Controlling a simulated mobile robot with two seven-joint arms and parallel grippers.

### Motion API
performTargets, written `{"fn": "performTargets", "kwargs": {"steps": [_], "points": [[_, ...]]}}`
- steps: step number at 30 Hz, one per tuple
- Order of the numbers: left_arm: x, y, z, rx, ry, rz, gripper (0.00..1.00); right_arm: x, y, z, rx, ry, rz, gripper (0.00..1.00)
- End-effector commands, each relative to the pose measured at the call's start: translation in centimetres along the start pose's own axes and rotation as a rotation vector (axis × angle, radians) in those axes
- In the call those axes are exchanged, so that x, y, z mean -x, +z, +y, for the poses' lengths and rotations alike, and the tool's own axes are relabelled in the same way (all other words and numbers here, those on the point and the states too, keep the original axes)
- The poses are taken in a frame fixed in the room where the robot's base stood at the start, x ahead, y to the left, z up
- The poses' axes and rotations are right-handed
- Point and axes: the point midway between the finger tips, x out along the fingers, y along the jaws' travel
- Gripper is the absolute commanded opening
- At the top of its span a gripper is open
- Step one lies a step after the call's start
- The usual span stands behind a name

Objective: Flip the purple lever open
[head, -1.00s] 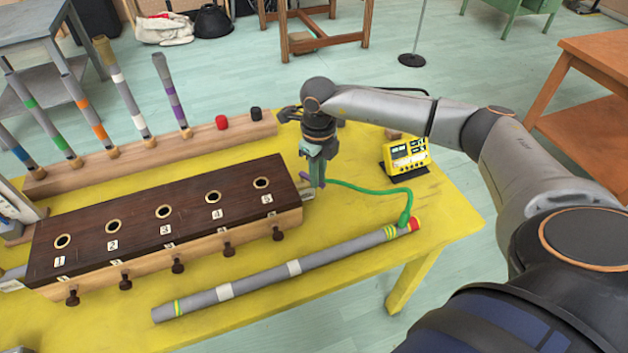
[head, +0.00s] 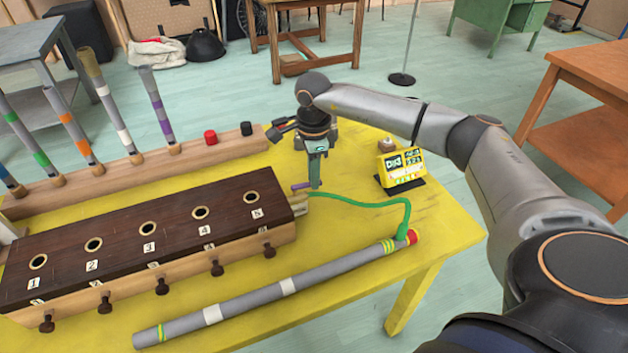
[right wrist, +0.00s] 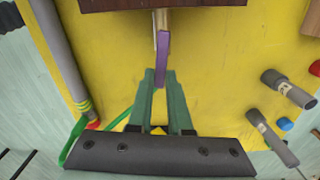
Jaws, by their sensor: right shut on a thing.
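The purple lever (head: 300,186) sits at the right end of the dark-topped wooden box (head: 150,231), by a pale pipe fitting (head: 299,203). It also shows in the right wrist view (right wrist: 163,50), where it lies along the fitting's line and runs down to my fingertips. My right gripper (head: 315,185) reaches down over the table at the box's right end. In the right wrist view its green fingers (right wrist: 160,77) are shut on the lever's near end. My left gripper is not in view.
A green hose (head: 365,204) runs from beside the fitting to a long grey tube (head: 255,297) in front of the box. A yellow meter (head: 402,168) stands to the right. A rack (head: 120,182) of striped tubes is behind.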

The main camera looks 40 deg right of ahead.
Motion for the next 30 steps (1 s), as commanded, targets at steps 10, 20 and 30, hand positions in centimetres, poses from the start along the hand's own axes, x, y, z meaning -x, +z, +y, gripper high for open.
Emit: {"fn": "performTargets", "kwargs": {"steps": [10, 20, 30], "points": [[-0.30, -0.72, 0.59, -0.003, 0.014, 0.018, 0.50, 0.08, 0.09, -0.68, 0.133, -0.003, -0.001, 0.00], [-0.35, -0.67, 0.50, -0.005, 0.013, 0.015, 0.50, 0.13, 0.10, -0.78, 0.155, -0.003, -0.002, 0.00], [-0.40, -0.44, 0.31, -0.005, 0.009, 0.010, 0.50, 0.12, 0.10, -0.77, 0.155, -0.003, -0.001, 0.30]]}}
